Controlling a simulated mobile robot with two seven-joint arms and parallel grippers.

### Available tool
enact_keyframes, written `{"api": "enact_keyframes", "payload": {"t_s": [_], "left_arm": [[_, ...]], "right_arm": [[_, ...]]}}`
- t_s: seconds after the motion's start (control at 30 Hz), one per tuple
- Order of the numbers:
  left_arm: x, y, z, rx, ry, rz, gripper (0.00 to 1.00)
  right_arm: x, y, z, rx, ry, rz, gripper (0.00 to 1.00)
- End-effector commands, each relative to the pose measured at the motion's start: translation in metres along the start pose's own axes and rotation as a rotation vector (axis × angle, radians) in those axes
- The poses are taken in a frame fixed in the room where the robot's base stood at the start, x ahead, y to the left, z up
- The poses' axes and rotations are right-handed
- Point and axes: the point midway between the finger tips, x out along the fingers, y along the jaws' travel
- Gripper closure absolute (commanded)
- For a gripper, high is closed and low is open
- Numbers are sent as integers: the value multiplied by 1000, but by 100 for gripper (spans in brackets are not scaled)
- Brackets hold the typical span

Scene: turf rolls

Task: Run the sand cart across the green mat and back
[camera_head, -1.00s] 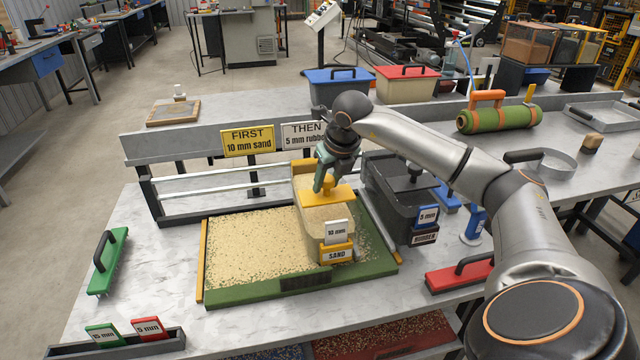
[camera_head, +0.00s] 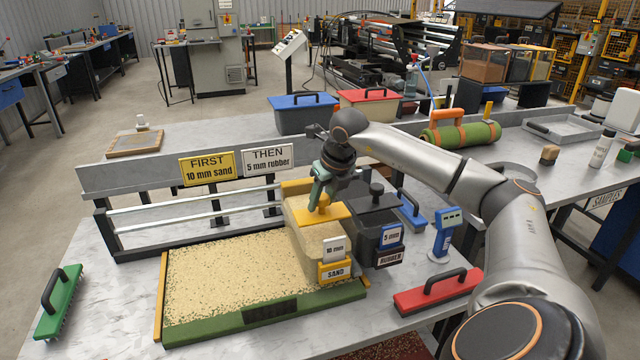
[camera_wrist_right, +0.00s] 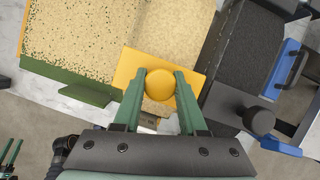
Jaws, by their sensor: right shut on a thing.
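The sand cart (camera_head: 310,237) is a see-through hopper of sand with a yellow top and yellow "SAND" and white "10 mm" labels. It stands at the right end of the green mat (camera_head: 210,328). My right gripper (camera_head: 321,197) is shut on the cart's yellow knob; in the right wrist view, its green fingers flank the round knob (camera_wrist_right: 160,84). Pale sand covers the mat to the left of the cart, with green specks showing near the front edge and by the cart. The strip under the cart is hidden.
The black rubber cart (camera_head: 374,228) stands close to the right of the sand cart. A red brush (camera_head: 437,292) lies front right and a green brush (camera_head: 58,302) at left. A rail with "FIRST" (camera_head: 207,169) and "THEN" (camera_head: 268,160) signs runs behind the mat.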

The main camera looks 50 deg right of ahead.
Motion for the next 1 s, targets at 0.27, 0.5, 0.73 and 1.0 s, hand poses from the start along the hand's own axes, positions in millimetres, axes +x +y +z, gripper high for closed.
{"api": "enact_keyframes", "payload": {"t_s": [0.27, 0.5, 0.73, 1.0], "left_arm": [[0, -2, 2, 2, -5, -4, 50], [1, -3, 4, 2, -8, -6, 50], [1, -4, 4, 2, -9, -7, 50], [0, -4, 2, 2, -7, -7, 50]], "right_arm": [[-1, -6, 0, 5, 1, -13, 47], [-1, -4, 0, 3, 1, -9, 29], [-4, -2, 0, 2, 0, -6, 29], [-49, -3, 1, 3, -5, -8, 29]]}}
